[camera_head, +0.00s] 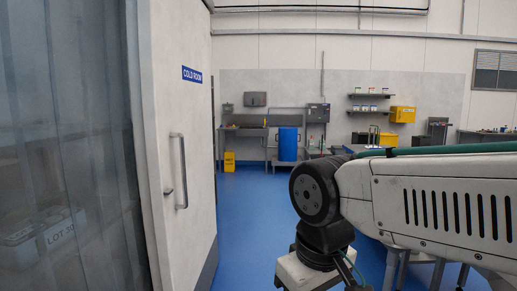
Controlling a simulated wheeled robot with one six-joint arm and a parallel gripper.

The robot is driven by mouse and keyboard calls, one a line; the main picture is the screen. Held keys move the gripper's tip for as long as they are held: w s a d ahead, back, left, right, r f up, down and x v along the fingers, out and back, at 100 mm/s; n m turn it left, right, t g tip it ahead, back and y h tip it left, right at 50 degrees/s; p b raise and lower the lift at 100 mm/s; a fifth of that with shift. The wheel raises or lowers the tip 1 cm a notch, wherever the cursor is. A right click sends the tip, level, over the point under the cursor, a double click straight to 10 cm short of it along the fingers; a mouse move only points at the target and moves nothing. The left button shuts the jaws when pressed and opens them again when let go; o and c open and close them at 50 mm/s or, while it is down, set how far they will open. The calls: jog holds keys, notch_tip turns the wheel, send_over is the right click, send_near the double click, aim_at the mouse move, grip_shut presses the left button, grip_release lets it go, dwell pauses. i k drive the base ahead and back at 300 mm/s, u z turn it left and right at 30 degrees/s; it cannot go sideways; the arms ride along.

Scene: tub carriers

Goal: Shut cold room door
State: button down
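The cold room door (197,128) is a tall pale panel with a blue "COLD ROOM" sign (192,74) in the left half of the head view. A vertical metal handle (181,172) is fixed to its face. The door stands out into the room, with the doorway beside it at the left hung with clear strip curtains (68,150). My arm comes in from the right and bends down near the middle, to the right of the door and apart from it. My gripper's fingers cannot be made out at the bottom edge.
A grey tub marked "LOT 32" (45,236) shows dimly behind the curtain. Open blue floor (250,215) lies between the door and my arm. A blue drum (288,144), a sink bench (245,133) and a yellow floor sign (229,161) stand at the back.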

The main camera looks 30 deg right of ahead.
aim_at(173, 36)
jog(key=z, duration=0.55)
jog(key=i, duration=0.5)
jog(key=z, duration=0.8)
jog(key=i, duration=1.65)
jog(key=u, duration=1.15)
jog(key=i, duration=0.7)
jog(key=u, duration=0.8)
